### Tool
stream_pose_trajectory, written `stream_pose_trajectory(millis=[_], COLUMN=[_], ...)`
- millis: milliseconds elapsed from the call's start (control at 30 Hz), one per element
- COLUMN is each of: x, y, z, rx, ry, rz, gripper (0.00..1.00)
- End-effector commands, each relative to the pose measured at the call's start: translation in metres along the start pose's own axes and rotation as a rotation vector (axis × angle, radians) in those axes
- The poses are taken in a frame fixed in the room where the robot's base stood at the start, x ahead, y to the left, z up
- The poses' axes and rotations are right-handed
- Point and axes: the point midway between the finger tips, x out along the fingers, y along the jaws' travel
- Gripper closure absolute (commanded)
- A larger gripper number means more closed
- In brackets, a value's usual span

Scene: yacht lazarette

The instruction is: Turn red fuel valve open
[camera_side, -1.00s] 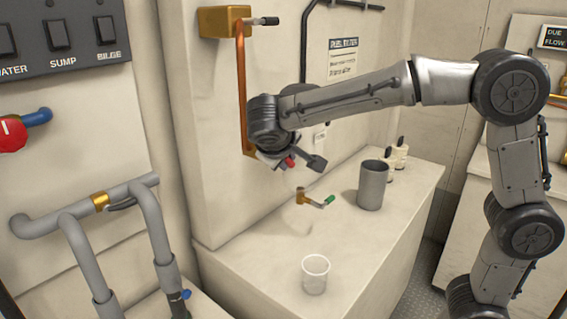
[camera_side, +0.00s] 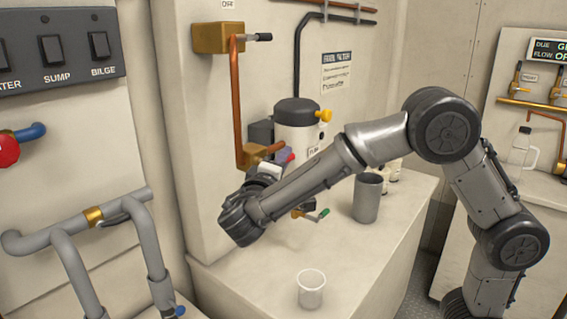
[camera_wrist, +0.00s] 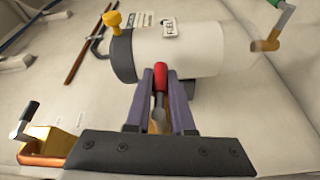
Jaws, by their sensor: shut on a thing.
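The red fuel valve handle (camera_wrist: 161,84) shows in the wrist view between the two fingers of my gripper (camera_wrist: 161,80), which are shut on it. In the side view the handle's red tip (camera_side: 291,157) shows just beyond my gripper (camera_side: 284,159), beside the copper pipe's lower brass fitting (camera_side: 262,152). The valve body is mostly hidden behind my fingers. The white fuel filter (camera_side: 297,130) with a black cap and yellow knob stands right behind the handle; it also shows in the wrist view (camera_wrist: 180,50).
A brass block with a black-tipped lever (camera_side: 220,38) sits higher on the wall. A green-tipped drain lever (camera_side: 318,215) is below the filter. A grey cup (camera_side: 367,198) and a clear cup (camera_side: 311,290) stand on the counter, which is otherwise largely clear.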

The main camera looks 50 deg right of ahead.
Motion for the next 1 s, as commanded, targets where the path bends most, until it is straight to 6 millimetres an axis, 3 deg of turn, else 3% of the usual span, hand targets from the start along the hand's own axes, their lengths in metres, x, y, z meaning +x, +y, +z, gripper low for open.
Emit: stream_pose_trajectory(millis=[667, 700, 833, 1000], x=[0.0002, 0.0002, 0.0003, 0.0003], y=[0.0035, 0.0035, 0.0032, 0.0027], z=[-0.0001, -0.0001, -0.0001, -0.0001], rx=[-0.024, -0.024, -0.024, -0.024], ry=[0.011, 0.011, 0.011, 0.011], rz=[0.061, 0.061, 0.059, 0.058], gripper=[1.00, 0.75, 0.52, 0.49])
